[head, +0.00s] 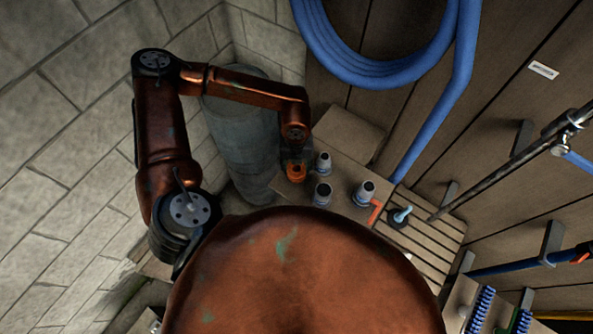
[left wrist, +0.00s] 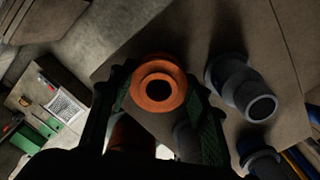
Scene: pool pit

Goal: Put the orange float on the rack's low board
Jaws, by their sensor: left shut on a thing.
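The orange float (head: 296,171) is a short ring-shaped piece with a hole through its middle. My left gripper (head: 295,160) is shut on it and holds it by the left edge of a wooden board (head: 342,190) with several grey fittings. In the left wrist view the float (left wrist: 158,75) sits between the two dark green fingers (left wrist: 160,95), its open end facing the camera. I cannot tell whether the float touches the board, nor which board is the rack's low one. My right gripper is not in view.
Grey fittings (head: 323,193) stand close right of the float. A slatted wooden part (head: 424,238) lies further right, with a light blue piece (head: 401,215) on it. A grey cylinder (head: 245,140) stands left behind the gripper. A blue hose (head: 377,75) hangs on the wall.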

